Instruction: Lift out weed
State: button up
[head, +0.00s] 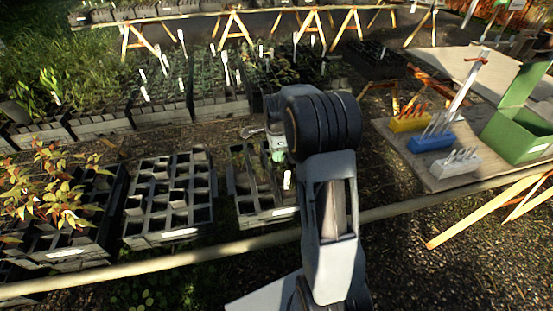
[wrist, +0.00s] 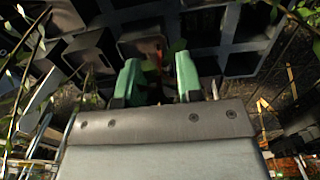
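My gripper (head: 277,155) is over the far part of a black cell tray (head: 262,217) in the middle of the head view; my arm hides much of that tray's right side. In the wrist view, the two green fingertips of my gripper (wrist: 159,78) stand apart over dark square cells. A small plant with green leaves (wrist: 178,47) and an orange-red patch shows between and just beyond the fingertips. I cannot tell whether it is the weed. No finger visibly presses on it. A white label stands in the tray near my gripper.
A mostly empty-looking cell tray (head: 170,198) stands left of it, and a leafy reddish plant (head: 45,190) further left. Seedling trays fill the row behind. At right, a table holds yellow, blue and grey blocks and an open green box (head: 515,135).

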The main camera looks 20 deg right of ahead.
jog(key=shift+f, duration=0.4)
grip_shut()
